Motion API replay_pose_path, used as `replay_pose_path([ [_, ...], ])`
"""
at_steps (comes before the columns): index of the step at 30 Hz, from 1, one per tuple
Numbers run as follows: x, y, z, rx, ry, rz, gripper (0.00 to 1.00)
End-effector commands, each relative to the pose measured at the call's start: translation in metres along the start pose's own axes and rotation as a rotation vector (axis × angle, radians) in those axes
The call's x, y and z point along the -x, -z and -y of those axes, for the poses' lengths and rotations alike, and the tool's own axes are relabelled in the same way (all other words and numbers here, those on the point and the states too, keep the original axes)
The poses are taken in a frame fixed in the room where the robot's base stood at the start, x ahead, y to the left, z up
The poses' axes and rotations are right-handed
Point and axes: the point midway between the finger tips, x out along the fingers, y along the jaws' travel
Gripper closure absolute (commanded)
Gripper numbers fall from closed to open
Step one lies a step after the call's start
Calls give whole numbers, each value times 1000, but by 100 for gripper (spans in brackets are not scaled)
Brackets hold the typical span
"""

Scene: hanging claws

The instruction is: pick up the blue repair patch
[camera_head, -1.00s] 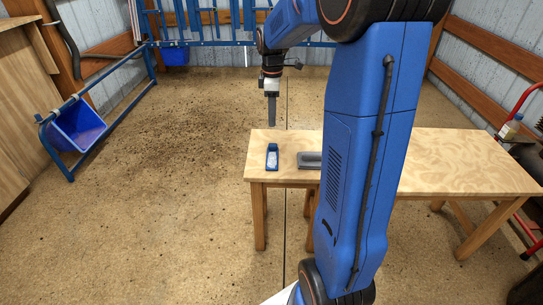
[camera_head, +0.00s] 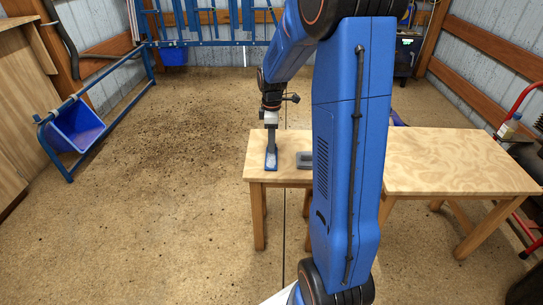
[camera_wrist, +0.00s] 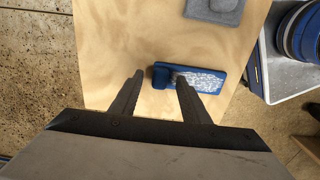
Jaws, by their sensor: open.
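The blue repair patch (camera_wrist: 208,80) lies flat near the left end of the wooden table (camera_head: 450,165). It is a small blue piece with a pale speckled face and a plain blue block at one end. In the head view the patch (camera_head: 270,163) shows just below my gripper (camera_head: 271,147). In the wrist view my gripper (camera_wrist: 158,92) is open and empty. Its right finger overlaps the speckled face in the picture, and its left finger is left of the blue block. I cannot tell whether a finger touches the patch.
A grey block (camera_head: 304,160) lies right of the patch, also seen in the wrist view (camera_wrist: 214,10). My arm hides the table's middle. A blue bin (camera_head: 78,128) hangs on a rack at the left. The floor left of the table is clear.

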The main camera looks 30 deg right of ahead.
Motion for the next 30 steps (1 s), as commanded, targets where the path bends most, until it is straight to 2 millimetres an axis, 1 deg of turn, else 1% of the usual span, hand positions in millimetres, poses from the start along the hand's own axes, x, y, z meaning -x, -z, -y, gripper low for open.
replay_pose_path([
  [3, -4, 0, 0, 0, -1, 0, 58],
  [8, -4, 0, 0, 0, -1, 0, 58],
  [9, -4, 0, 0, 0, -1, 0, 60],
  [14, -4, 0, 0, 0, -1, 0, 98],
  [15, -4, 0, 0, 0, -1, 0, 100],
  [24, -1, 0, 0, 0, -2, 0, 100],
  [26, 3, 0, 0, 0, -2, -1, 100],
  [29, 17, 0, 0, 0, -4, -1, 100],
  [30, 24, 0, 0, 0, -4, -1, 100],
])
